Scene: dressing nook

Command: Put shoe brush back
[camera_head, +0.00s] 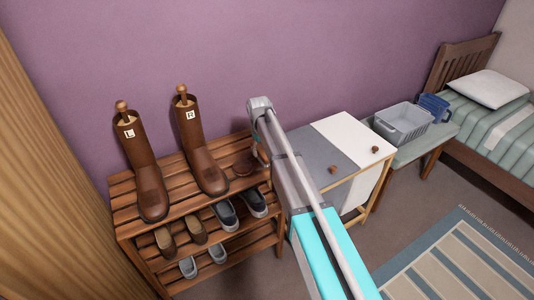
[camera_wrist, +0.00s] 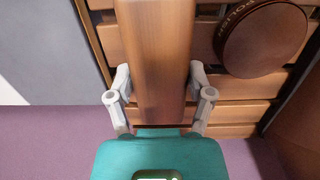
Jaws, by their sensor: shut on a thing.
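The shoe brush (camera_wrist: 155,60) shows in the wrist view as a long, smooth brown wooden body between the fingers of my gripper (camera_wrist: 159,82). My gripper is shut on it. Slats of the wooden shoe rack (camera_wrist: 228,110) lie below and beside the brush; I cannot tell whether the brush touches them.
A round brown polish tin (camera_wrist: 262,40) lies close right of the brush in the wrist view. Two tall brown boots (camera_head: 140,165) with wooden trees stand left on the rack, with several shoes (camera_head: 225,214) below.

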